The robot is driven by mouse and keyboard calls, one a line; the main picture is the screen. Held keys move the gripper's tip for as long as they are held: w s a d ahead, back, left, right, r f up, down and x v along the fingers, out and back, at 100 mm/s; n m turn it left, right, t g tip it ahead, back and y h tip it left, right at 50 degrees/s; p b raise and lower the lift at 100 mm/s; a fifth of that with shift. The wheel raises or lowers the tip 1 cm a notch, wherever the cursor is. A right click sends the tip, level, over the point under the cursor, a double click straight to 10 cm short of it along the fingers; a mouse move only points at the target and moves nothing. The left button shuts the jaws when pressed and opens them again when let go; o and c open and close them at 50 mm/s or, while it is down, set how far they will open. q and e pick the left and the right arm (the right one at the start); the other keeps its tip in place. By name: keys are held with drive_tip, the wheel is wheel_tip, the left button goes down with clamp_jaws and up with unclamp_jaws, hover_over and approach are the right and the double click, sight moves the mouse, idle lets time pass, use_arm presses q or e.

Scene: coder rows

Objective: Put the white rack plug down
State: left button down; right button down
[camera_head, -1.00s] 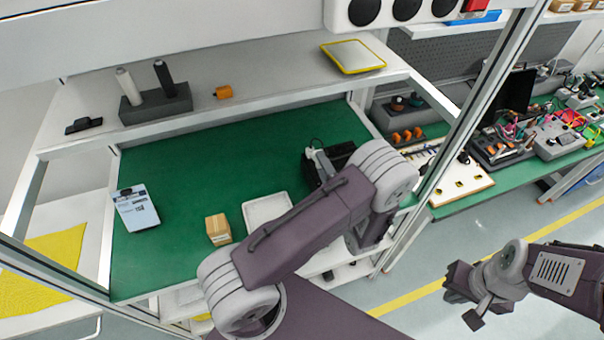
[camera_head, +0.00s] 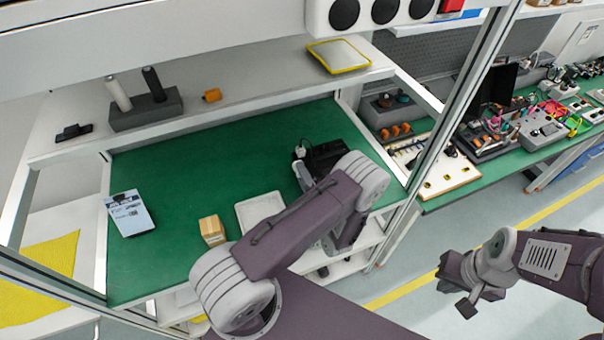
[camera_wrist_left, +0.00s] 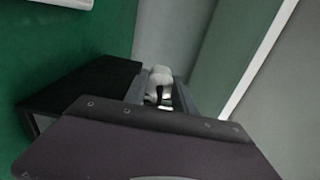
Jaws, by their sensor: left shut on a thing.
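The white rack plug (camera_wrist_left: 159,80) shows in the left wrist view, held between the grey fingers of my left gripper (camera_wrist_left: 160,98). A small dark part shows at its lower end. The gripper is shut on it beside a black box (camera_wrist_left: 85,88), near the table's edge.
A shelf (camera_head: 235,92) crosses above. A rack post (camera_head: 437,135) stands at the right. The mat's middle is clear.

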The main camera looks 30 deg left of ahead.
use_arm(q)
drive_tip(key=shift+f+b, duration=0.35)
drive_tip(key=shift+f, duration=0.2)
drive_tip(key=c, duration=1.3)
unclamp_jaws()
drive_tip(key=shift+s, duration=0.1)
drive_tip(key=shift+r+p, duration=0.4)
drive_tip(key=shift+p, duration=0.15)
drive_tip(key=b+v, duration=0.4)
drive_tip(key=v, duration=0.8)
drive_tip(key=s+a+n+g+h, duration=0.2)
drive_tip(key=s+a+n+g, duration=0.5)
drive_tip(key=s+g, duration=0.65)
drive_tip(key=d+g+h, duration=0.1)
drive_tip(key=d+h, duration=0.3)
drive_tip(key=h, duration=0.5)
drive_tip(key=w+d+r+t+h, duration=0.2)
drive_tip(key=w, duration=0.1)
drive_tip(key=w+d+r+n+t, duration=0.1)
drive_tip(key=t, duration=0.1)
drive_tip(key=shift+w+h, duration=0.2)
drive_tip(key=shift+h, duration=0.2)
